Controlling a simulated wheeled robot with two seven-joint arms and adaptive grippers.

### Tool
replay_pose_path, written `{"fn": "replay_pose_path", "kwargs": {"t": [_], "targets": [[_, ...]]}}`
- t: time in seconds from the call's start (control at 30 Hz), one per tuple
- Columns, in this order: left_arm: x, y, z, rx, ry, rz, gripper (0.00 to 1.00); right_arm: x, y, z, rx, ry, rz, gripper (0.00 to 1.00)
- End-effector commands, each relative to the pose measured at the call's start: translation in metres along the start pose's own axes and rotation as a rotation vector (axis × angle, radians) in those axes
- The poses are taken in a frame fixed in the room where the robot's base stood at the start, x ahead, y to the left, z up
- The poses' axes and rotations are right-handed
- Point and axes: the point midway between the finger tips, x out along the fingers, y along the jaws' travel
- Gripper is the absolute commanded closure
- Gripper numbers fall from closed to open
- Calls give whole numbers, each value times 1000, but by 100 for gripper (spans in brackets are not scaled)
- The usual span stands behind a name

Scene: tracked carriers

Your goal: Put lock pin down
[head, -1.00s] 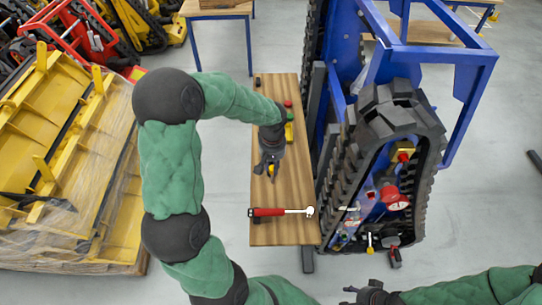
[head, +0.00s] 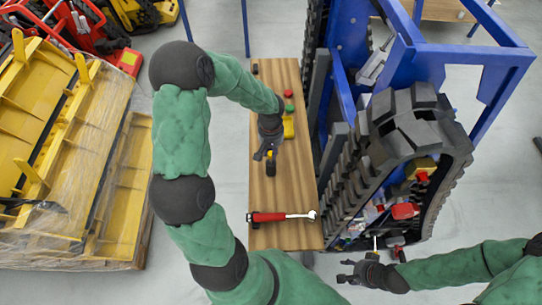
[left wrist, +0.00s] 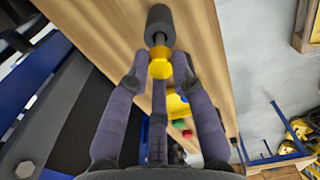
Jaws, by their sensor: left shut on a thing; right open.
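The lock pin (left wrist: 160,65) has a yellow collar and a dark cylindrical end, which points away from my left gripper in the left wrist view. My left gripper (head: 266,154) is shut on it, with its fingers beside the yellow collar. In the head view the pin's dark end (head: 271,169) shows just below the fingers, over the wooden bench top (head: 285,185). I cannot tell whether the pin touches the wood. My right gripper (head: 350,274) is open and empty, low in the view, right of the bench and near the tracked carrier (head: 405,135).
A yellow item (head: 288,126) with red and green parts lies just beyond my left gripper. The blue frame (head: 425,50) and black track stand close along the bench's right side. Bare wood lies between gripper and ratchet.

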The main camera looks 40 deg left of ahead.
Motion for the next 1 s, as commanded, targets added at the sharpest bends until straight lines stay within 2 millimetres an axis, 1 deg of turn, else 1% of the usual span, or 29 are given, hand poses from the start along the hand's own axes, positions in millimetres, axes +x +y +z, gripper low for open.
{"fn": "replay_pose_path", "kwargs": {"t": [0.1,0.23,0.47,0.77,0.8,0.87,1.0], "targets": [[17,0,1,-2,-4,-1,100,3,1,0,0,0,0,51],[31,0,1,-1,-3,0,100,5,2,0,0,0,0,51],[31,0,0,-1,-1,0,100,5,2,0,0,0,0,51],[38,0,1,0,-1,0,100,13,4,-1,0,0,0,51],[38,0,1,0,-2,0,70,12,4,-1,0,0,0,51],[37,0,1,0,-2,0,53,12,4,0,0,0,0,51],[37,0,1,0,-2,0,52,11,4,0,0,0,0,51]]}}
